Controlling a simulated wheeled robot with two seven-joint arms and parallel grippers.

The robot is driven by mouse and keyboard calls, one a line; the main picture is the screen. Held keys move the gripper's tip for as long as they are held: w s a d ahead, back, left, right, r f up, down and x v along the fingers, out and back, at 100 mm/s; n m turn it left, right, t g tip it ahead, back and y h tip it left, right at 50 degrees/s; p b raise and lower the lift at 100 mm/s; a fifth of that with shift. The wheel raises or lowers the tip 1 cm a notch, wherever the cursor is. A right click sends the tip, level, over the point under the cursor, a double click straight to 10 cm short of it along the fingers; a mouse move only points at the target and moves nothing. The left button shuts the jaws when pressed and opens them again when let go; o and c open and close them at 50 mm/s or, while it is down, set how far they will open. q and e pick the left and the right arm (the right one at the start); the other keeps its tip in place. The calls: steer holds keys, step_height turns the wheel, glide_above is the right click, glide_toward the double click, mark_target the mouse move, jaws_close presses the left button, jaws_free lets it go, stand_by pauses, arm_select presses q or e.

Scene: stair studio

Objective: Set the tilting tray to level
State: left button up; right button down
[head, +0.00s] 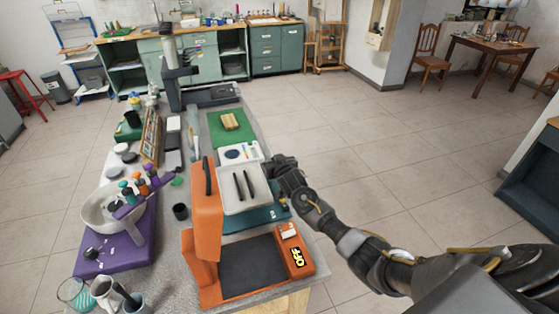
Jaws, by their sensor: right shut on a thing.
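The tilting tray (233,203) is a pale, shallow tray with two dark strips lying on it. It sits above a teal base (262,217) near the middle of the bench. The tray looks slightly tilted, but its exact angle is hard to tell from above. My right gripper (271,166) is at the tray's far right corner, its arm coming in from the lower right. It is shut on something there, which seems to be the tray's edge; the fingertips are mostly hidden. My left gripper is not in view.
An orange device (207,215) with an OFF display stands close in front of the tray. A purple stand with a bowl (103,212) is at left. Open floor lies right.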

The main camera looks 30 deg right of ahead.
steer(key=c, duration=1.4)
jaws_free()
steer(key=shift+w, duration=0.1)
steer(key=shift+o, duration=1.1)
steer(key=shift+w, duration=0.15)
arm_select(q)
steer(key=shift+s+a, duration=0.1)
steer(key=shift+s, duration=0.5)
arm_select(e)
steer(key=shift+s, duration=0.3)
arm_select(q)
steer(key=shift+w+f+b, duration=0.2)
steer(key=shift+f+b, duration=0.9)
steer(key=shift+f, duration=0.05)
arm_select(e)
steer(key=v, duration=1)
steer(key=shift+s, duration=0.15)
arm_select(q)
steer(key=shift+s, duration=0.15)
arm_select(e)
steer(key=shift+a, duration=0.15)
